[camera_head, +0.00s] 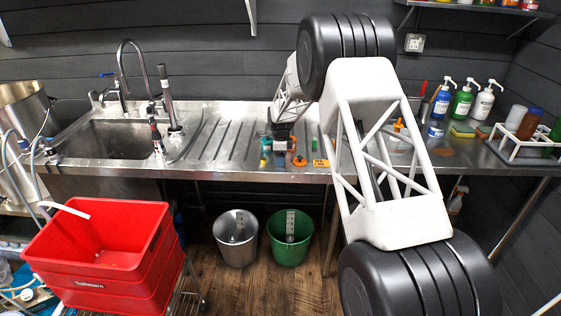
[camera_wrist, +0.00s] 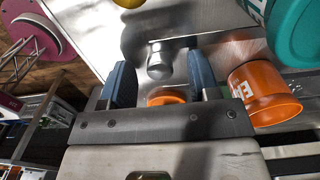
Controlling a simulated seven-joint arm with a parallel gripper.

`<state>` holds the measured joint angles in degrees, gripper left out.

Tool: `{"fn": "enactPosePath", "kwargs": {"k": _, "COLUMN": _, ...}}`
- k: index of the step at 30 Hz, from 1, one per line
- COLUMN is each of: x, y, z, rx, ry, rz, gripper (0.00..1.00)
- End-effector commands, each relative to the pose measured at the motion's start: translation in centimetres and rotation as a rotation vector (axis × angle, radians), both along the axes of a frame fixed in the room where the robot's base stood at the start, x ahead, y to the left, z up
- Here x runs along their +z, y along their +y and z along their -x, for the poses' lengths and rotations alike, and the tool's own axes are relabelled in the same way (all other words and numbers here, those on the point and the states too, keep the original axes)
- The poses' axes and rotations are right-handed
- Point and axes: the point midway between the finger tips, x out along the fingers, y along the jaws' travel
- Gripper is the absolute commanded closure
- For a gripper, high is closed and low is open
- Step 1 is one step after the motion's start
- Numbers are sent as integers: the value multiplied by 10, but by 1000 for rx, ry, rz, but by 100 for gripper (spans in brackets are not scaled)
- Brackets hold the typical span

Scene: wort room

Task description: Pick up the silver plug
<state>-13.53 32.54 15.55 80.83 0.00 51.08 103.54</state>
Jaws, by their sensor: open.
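The silver plug (camera_wrist: 160,60) is a small shiny cylinder standing on the steel counter (camera_wrist: 190,22) in the wrist view. My gripper (camera_wrist: 161,74) is open, with its two blue fingers apart. The plug shows in the gap between the fingers, toward their tips; I cannot tell how far below the tips it is. No contact is visible. In the head view my gripper (camera_head: 283,140) is over the counter among small items, and I cannot make out the plug there.
An orange cup-like piece (camera_wrist: 265,93) and a teal one (camera_wrist: 297,32) are close right of the fingers. Another orange piece (camera_wrist: 166,97) shows between the fingers, nearer the palm. The sink (camera_head: 117,140) is left; bottles (camera_head: 462,100) stand right. The ribbed drainboard (camera_head: 222,140) is largely clear.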

Motion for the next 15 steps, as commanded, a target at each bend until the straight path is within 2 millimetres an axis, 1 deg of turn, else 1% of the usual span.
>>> {"fn": "enactPosePath", "kwargs": {"k": 3, "x": 0, "y": 0, "z": 0, "rx": 0, "ry": 0, "rz": 0, "gripper": 44}}
{"fn": "enactPosePath", "kwargs": {"k": 13, "x": 0, "y": 0, "z": 0, "rx": 0, "ry": 0, "rz": 0, "gripper": 95}}
{"fn": "enactPosePath", "kwargs": {"k": 14, "x": 0, "y": 0, "z": 0, "rx": 0, "ry": 0, "rz": 0, "gripper": 97}}
{"fn": "enactPosePath", "kwargs": {"k": 15, "x": 0, "y": 0, "z": 0, "rx": 0, "ry": 0, "rz": 0, "gripper": 97}}
